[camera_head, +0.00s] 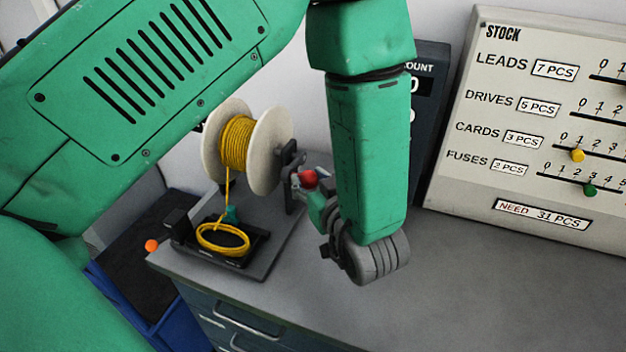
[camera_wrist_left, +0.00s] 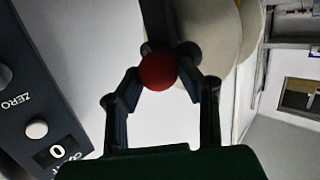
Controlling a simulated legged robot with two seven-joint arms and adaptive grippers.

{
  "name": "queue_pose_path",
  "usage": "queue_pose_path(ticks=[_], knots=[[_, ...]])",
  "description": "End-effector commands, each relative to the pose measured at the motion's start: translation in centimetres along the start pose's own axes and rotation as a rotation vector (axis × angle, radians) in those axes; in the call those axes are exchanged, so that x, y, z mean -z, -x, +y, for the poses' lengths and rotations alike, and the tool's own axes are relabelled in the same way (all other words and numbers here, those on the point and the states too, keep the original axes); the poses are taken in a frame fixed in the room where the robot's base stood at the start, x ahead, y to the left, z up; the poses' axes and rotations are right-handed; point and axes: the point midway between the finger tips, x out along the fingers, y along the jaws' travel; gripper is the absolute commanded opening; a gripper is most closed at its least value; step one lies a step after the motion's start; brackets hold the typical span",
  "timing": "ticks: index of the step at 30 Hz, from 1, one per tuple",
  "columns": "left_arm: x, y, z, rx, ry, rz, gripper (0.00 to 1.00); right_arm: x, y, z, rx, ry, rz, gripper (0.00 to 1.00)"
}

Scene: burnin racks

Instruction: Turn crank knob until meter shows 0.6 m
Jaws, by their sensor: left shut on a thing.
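The red crank knob (camera_head: 308,178) is on the crank at the right side of the cable spool (camera_head: 262,150), which carries yellow cable. My left gripper (camera_head: 303,184) is at the knob, partly hidden by my own green arm. In the left wrist view, the fingers of my left gripper (camera_wrist_left: 168,62) close on the round red knob (camera_wrist_left: 158,71). The dark count meter (camera_head: 428,90) stands behind my arm, which hides most of its readout. In the wrist view, the meter panel (camera_wrist_left: 45,85) shows a "0" window, a white button and the word ZERO. My right gripper is not in view.
A stock board (camera_head: 540,130) with sliders stands at the back right. The grey bench top (camera_head: 480,290) is clear at the front right. An orange ball (camera_head: 151,245) is at the left.

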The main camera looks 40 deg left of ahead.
Motion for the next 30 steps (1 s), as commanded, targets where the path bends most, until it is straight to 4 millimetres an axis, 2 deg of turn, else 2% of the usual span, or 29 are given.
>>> queue_pose_path(ticks=[10, 21, 30], knots=[[0.2, -0.1, 0.1, -0.001, 0.0, 0.002, 0.03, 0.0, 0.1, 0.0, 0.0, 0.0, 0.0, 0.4], [2.6, 0.0, 0.5, -0.002, 0.001, 0.001, 0.03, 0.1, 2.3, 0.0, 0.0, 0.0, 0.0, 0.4], [2.5, 0.0, 0.6, -0.002, -0.001, -0.003, 0.03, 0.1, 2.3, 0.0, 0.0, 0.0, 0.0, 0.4]])
